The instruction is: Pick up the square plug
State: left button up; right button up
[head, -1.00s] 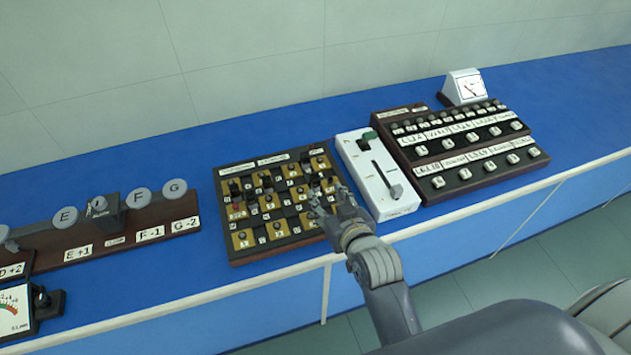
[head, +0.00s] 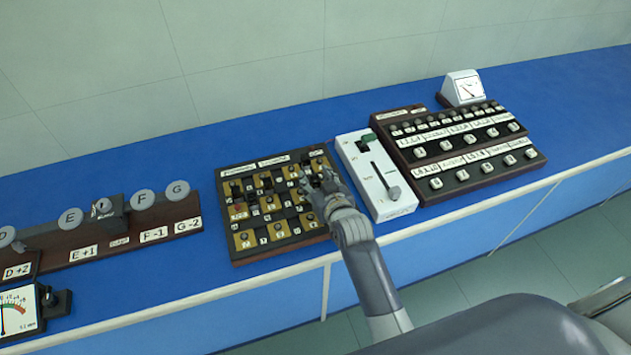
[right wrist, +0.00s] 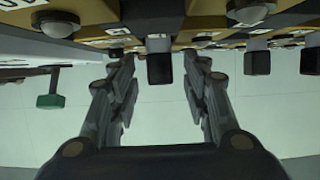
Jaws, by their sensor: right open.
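The board (head: 237,258) is dark with gold-coloured strips and holds several black plugs, mostly square. My right gripper (head: 318,180) is over the right part of this board, and the hand hides the parts beneath it. In the right wrist view, which looks upside down, its two fingers are apart. A black square plug (right wrist: 160,68) shows between the fingertips, with a visible gap on both sides. Another black square plug (right wrist: 257,62) is to the right, outside the fingers. My left gripper is not in view.
A white box with a slider (head: 376,178) stands just right of the hand. A brown panel with several white buttons (head: 460,150) and a white meter (head: 463,88) are farther right. A rail with round discs (head: 125,225) lies left. The blue bench (head: 190,160) is clear behind the board.

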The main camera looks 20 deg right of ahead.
jog(key=shift+w+f, duration=0.2)
jog(key=shift+w, duration=0.2)
grip_shut()
jog(key=shift+r, duration=0.2)
